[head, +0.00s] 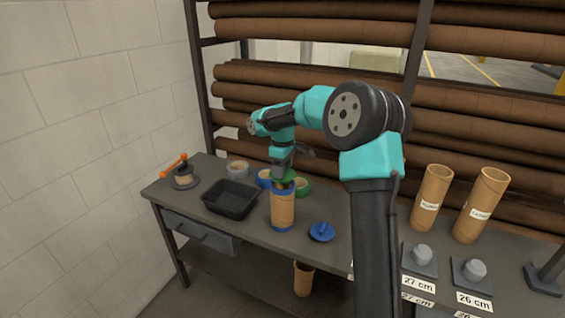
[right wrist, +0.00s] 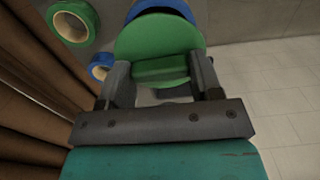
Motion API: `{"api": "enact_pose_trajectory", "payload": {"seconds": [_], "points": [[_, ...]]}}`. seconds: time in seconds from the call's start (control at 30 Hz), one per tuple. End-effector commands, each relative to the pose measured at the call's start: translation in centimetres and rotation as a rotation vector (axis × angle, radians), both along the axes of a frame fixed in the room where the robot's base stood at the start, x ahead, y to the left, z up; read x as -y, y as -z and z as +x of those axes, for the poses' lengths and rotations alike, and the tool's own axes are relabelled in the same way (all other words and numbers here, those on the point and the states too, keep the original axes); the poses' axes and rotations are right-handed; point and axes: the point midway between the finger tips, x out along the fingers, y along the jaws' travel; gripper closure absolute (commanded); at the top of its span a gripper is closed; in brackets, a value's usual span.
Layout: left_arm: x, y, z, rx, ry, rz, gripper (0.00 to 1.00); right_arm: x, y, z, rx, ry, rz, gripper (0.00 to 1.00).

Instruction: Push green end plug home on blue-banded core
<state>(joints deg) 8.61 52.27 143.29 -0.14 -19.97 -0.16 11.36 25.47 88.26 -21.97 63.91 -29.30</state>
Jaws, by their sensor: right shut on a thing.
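The blue-banded core (head: 283,207) is a brown cardboard tube standing upright on the bench, with a blue band at its foot. My right gripper (head: 283,177) is directly above its top, pointing down. In the right wrist view my right gripper (right wrist: 162,78) is shut on the green end plug (right wrist: 160,38), with the plug's grip between the two fingers. The plug is at the mouth of the core; how deep it sits cannot be told. A blue rim shows just beyond the green disc in the right wrist view. My left gripper is not in view.
A blue plug (head: 322,231) lies right of the core, a black tray (head: 231,199) left. Blue tape (head: 264,178) and green tape (head: 302,187) lie behind. Two labelled tubes, one of them this tube (head: 431,198), stand right. Rolls fill the rack (head: 240,84) behind.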

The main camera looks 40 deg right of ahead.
Motion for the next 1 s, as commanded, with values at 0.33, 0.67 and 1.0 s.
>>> {"api": "enact_pose_trajectory", "payload": {"seconds": [0.33,0.67,1.0], "points": [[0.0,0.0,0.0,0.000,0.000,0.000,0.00,0.0,2.3,0.0,0.000,0.001,0.000,0.64],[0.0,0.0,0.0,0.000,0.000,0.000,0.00,0.0,2.7,0.0,0.000,0.001,0.000,0.64],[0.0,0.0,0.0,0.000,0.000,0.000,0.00,0.0,2.6,0.0,0.000,0.000,0.000,0.64]]}}
